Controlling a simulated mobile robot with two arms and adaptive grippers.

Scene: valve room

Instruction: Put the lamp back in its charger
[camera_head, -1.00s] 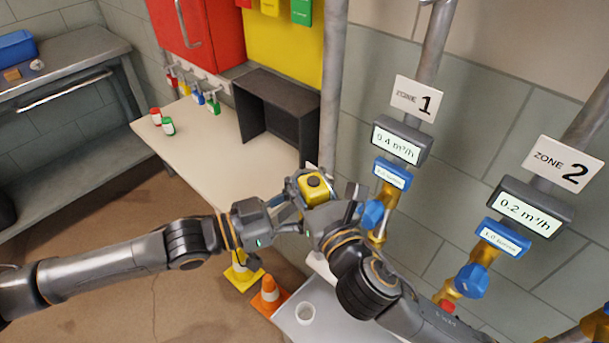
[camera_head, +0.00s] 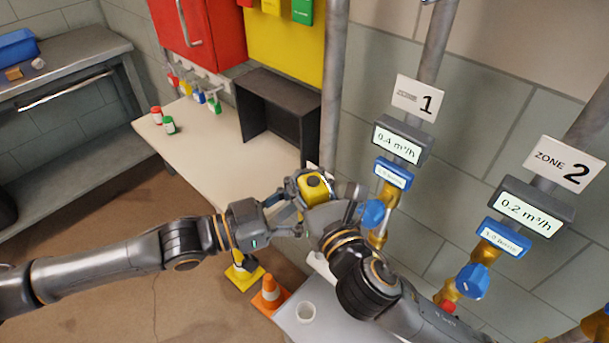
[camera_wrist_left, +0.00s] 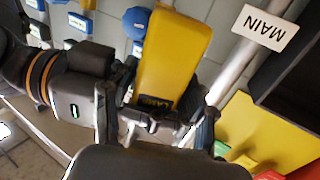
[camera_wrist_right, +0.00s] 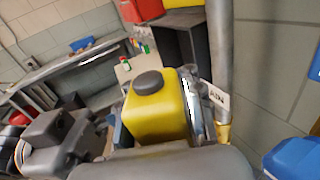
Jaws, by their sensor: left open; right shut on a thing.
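The lamp (camera_head: 314,188) is a yellow block with a round dark knob, held in the air in front of the wall pipe. My right gripper (camera_wrist_right: 158,128) is shut on it; in the right wrist view the lamp (camera_wrist_right: 155,108) fills the middle, knob toward the camera. My left gripper (camera_wrist_left: 155,108) is open close by, its fingers either side of the lamp's labelled end (camera_wrist_left: 165,75) in the left wrist view. I cannot tell whether they touch it. In the head view the left gripper (camera_head: 287,214) is just left of the lamp. I cannot make out a charger for certain.
A dark open-fronted box (camera_head: 277,83) stands at the back of the pale bench (camera_head: 215,150). Small red and green containers (camera_head: 168,125) stand on its left. Blue-handled valves (camera_head: 372,213) are close right of the lamp.

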